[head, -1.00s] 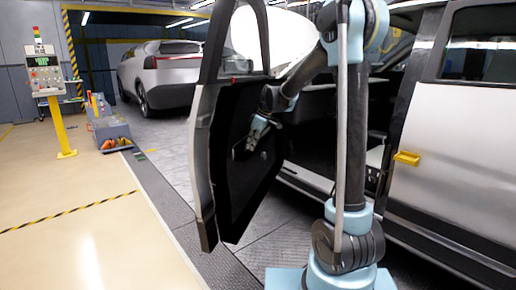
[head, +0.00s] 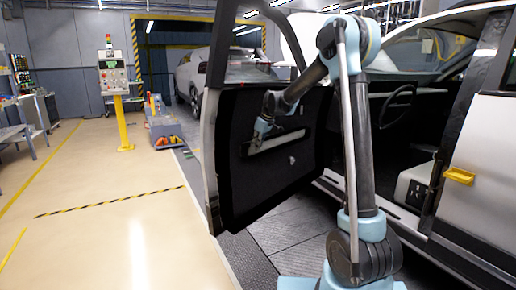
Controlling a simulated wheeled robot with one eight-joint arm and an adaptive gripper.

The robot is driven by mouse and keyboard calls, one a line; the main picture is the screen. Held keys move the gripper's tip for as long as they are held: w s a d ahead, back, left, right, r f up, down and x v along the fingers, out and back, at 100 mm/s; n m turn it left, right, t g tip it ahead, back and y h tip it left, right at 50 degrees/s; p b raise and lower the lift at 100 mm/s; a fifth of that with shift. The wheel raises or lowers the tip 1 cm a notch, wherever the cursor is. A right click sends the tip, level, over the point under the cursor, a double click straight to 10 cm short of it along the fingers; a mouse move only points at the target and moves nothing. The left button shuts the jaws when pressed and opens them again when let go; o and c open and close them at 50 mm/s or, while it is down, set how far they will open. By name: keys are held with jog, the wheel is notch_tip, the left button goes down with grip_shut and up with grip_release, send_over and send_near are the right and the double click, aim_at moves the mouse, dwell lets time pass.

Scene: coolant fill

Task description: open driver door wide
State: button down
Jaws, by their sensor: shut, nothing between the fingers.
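The driver door (head: 290,168) stands open in the head view, its black inner panel facing me and its outer edge toward the lower left. A light armrest strip (head: 275,143) runs across the panel. My gripper (head: 258,142) is at the inner panel, by the left end of that strip. It is shut with nothing held. Whether its fingertips touch the panel cannot be told at this size. The door opening shows the steering wheel (head: 394,103) and the dark cabin to the right of my arm.
A rear door with a yellow handle (head: 459,176) is at the right. A control post (head: 115,85) and a cart (head: 166,130) stand at the back left. Another car (head: 193,75) is behind the door. The beige floor (head: 95,230) at left is clear.

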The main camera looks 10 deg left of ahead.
jog(key=shift+d, duration=0.15)
jog(key=s+d+r, duration=0.5)
jog(key=d+r, duration=0.2)
jog(key=r, duration=0.2)
jog(key=s+d+m, duration=0.3)
jog(key=s+d, duration=0.5)
jog(key=s, duration=0.1)
jog(key=s+d+f+m+h, duration=0.1)
jog(key=s+d+f+m, duration=0.2)
jog(key=s+d+f, duration=0.3)
jog(key=s+d+f+m+h, duration=0.1)
jog(key=s+d+f+m, duration=0.2)
jog(key=s, duration=1.3)
jog(key=s+d+f+m+h, duration=0.2)
jog(key=s+d+f+m, duration=0.1)
jog(key=s+d+f, duration=0.6)
jog(key=shift+s+d+f, duration=0.15)
jog(key=shift+s+f, duration=0.3)
jog(key=shift+s, duration=0.55)
